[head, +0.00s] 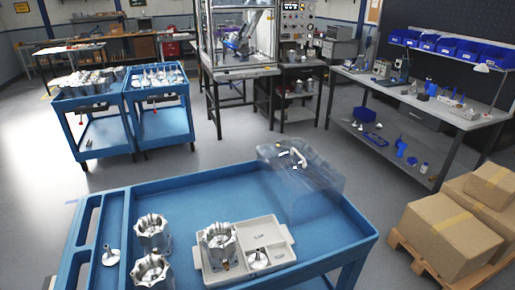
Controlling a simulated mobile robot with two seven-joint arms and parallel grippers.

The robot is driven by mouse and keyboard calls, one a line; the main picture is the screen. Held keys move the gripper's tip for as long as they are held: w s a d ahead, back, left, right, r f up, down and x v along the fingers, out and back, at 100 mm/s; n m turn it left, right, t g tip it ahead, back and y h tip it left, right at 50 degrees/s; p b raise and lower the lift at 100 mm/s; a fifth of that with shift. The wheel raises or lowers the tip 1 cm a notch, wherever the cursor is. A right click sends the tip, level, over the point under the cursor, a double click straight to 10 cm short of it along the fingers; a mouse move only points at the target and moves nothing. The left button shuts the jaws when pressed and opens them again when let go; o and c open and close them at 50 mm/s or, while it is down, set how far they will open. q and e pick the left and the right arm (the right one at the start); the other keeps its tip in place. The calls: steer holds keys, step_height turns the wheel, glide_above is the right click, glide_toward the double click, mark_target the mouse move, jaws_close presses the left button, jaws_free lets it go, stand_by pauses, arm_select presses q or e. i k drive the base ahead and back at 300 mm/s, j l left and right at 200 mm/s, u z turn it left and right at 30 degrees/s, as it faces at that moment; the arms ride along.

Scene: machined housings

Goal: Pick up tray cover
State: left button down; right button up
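The tray cover (312,190) is a clear box-shaped lid with a pale handle (292,156) on top. It rests at the back right of the blue cart (180,196), and the blue top shows through it. The light grey tray (283,241) stands in front of the cover, uncovered. It holds a machined metal housing (219,241) in its left part and a small metal disc-shaped part (258,260) in a right compartment. Neither of my grippers shows in the head view.
Two metal housings (152,233) stand left of the tray, and a stemmed metal part (110,256) lies in the cart's side compartment. Cardboard boxes (450,235) on a pallet stand at the right. A workbench (420,100) stands behind. The cart's back middle is clear.

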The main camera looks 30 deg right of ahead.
mark_target(304, 187)
steer(key=z, duration=1.3)
